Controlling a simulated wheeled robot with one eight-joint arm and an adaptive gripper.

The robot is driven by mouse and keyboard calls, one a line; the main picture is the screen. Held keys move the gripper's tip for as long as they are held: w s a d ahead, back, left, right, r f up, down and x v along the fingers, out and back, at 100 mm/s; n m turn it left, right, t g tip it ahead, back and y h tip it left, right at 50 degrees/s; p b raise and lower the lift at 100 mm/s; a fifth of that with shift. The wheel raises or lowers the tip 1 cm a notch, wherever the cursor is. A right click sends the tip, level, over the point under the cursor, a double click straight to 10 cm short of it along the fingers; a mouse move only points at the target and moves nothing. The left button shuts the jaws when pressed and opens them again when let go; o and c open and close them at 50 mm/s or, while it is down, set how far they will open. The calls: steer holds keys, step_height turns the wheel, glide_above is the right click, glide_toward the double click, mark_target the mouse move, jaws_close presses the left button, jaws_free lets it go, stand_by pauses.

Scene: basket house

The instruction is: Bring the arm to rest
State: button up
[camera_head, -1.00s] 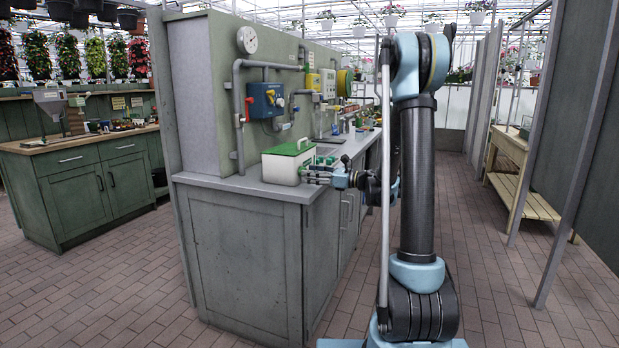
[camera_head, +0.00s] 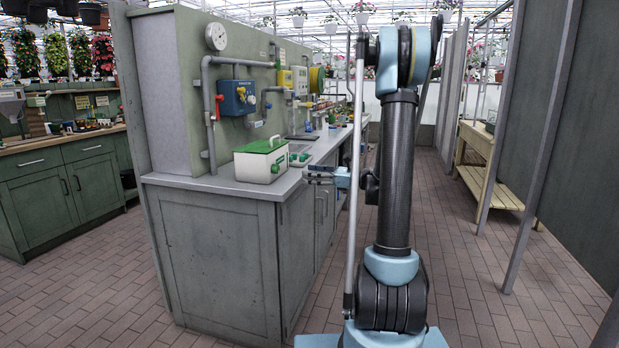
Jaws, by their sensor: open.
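My arm (camera_head: 395,170), light blue and black, stands upright right of the counter's end. My gripper (camera_head: 318,174) is small in the view, near the counter's front edge and right of the white box with a green lid (camera_head: 262,160). A gap shows between the gripper and the box. The gripper's jaws are open, with nothing seen between them. Part of the forearm is hidden behind the arm's upright link.
The grey-green counter (camera_head: 222,190) has a panel with pipes, a gauge (camera_head: 216,37) and a blue device (camera_head: 237,98). Small green-topped items (camera_head: 299,159) stand beside the box. A wooden bench (camera_head: 490,185) and partitions are at right. The brick aisle between is clear.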

steer(key=s+a+f+n+g+h, duration=0.1)
steer(key=s+f+n+g+h, duration=0.3)
steer(key=s+n+h, duration=0.95)
steer(key=s+d+f+n+h, duration=0.1)
steer(key=s+d+f+n, duration=0.1)
steer(key=s, duration=0.5)
steer(key=s+d+f+n+h, duration=0.1)
steer(key=s+d+f+n, duration=0.2)
steer(key=s+d+f, duration=0.2)
steer(key=s+d+f+n+h, duration=0.1)
steer(key=s+d+f+n, duration=0.2)
steer(key=s+d, duration=0.3)
steer(key=s, duration=0.5)
steer(key=shift+d+f, duration=0.3)
steer(key=shift+d, duration=0.05)
steer(key=shift+s+h, duration=0.1)
steer(key=shift+h, duration=0.15)
